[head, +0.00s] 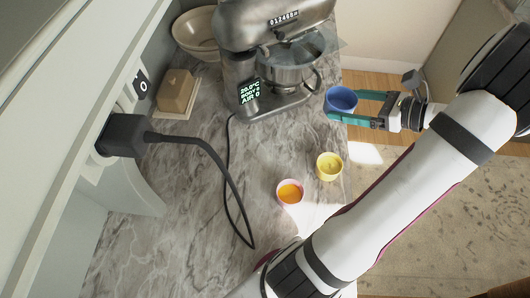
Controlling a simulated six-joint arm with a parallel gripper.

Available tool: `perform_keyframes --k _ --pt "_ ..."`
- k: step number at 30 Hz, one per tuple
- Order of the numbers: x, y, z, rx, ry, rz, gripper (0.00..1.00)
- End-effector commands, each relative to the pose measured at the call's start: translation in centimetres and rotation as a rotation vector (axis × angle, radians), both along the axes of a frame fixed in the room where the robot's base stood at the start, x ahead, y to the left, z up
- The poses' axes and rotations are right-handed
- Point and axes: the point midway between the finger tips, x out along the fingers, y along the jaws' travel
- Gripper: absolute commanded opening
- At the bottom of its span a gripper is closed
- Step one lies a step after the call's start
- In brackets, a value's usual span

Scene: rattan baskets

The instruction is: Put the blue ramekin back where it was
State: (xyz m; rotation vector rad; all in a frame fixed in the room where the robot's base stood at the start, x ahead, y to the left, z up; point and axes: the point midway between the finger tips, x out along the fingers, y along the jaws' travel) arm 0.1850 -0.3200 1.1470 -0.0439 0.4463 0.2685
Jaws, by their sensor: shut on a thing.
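The blue ramekin (341,99) is in the head view, right of the mixer. My gripper (343,104) is shut on it, with one teal finger along its far side and one along its near side. The ramekin looks upright and sits near the right edge of the counter. I cannot tell from this view how high it is above the counter. Its inside looks blue, and I see nothing in it.
A yellow ramekin (329,166) and a pink ramekin with orange contents (289,193) stand on the marble counter (190,200). A stand mixer (262,65) is at the back. A butter block (177,92), a beige bowl (196,32) and a black cable (215,165) are left.

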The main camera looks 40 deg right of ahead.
Motion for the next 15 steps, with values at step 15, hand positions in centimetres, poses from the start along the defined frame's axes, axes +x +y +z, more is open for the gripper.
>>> perform_keyframes --k 15 --pt "1.7 11.0 -10.6 0.001 -0.001 0.246 0.35"
